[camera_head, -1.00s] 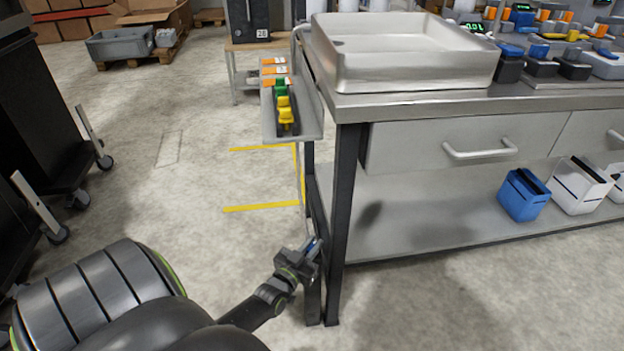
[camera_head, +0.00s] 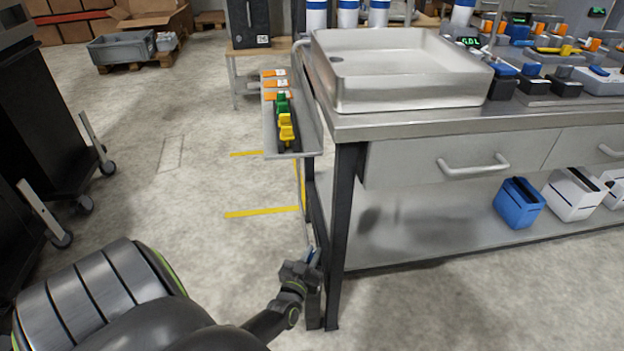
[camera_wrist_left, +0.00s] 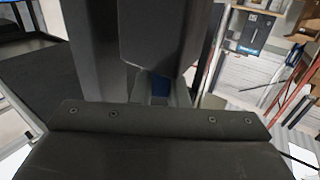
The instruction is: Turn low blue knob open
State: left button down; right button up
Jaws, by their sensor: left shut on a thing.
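The low blue knob (camera_head: 312,254) shows as a small blue sliver at my left gripper's tips, low beside the table's left front leg. In the left wrist view a patch of the blue knob (camera_wrist_left: 161,88) shows between the jaws; most of it is hidden by them. My left gripper (camera_head: 311,257) is shut on the blue knob, and in the left wrist view the gripper (camera_wrist_left: 160,93) fills the middle. How far the knob is turned cannot be told. My right gripper is not in view.
The steel table (camera_head: 440,122) with a sink basin (camera_head: 400,92) stands at right; its dark leg (camera_head: 345,215) is close beside my left gripper. A side shelf (camera_head: 310,130) with green and yellow valves hangs above the gripper.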

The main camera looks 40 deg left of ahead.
pick_arm(q)
jog(key=shift+d+r+n+g+y+p, duration=0.15)
jog(key=shift+n+g+y+p, duration=0.45)
jog(key=shift+y+p, duration=0.4)
jog(key=shift+n+g+y+p, duration=0.4)
jog(key=shift+n+y+p, duration=0.15)
jog(key=shift+n+y, duration=0.3)
jog(key=shift+n+g+y, duration=0.7)
jog(key=shift+n+y, duration=0.05)
jog(key=shift+y, duration=0.2)
jog(key=shift+f+n+g+y, duration=0.2)
jog(key=shift+n+g+y, duration=0.3)
jog(key=shift+g+y, duration=0.2)
jog(key=shift+n+g+y, duration=0.3)
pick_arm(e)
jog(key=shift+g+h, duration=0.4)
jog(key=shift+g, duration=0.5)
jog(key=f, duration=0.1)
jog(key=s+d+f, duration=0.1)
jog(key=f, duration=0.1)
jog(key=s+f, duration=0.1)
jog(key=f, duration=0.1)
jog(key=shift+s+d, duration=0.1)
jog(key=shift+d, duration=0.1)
pick_arm(q)
jog(key=shift+g, duration=0.3)
jog(key=c, duration=1.4)
grip_release()
jog(key=shift+c, duration=0.2)
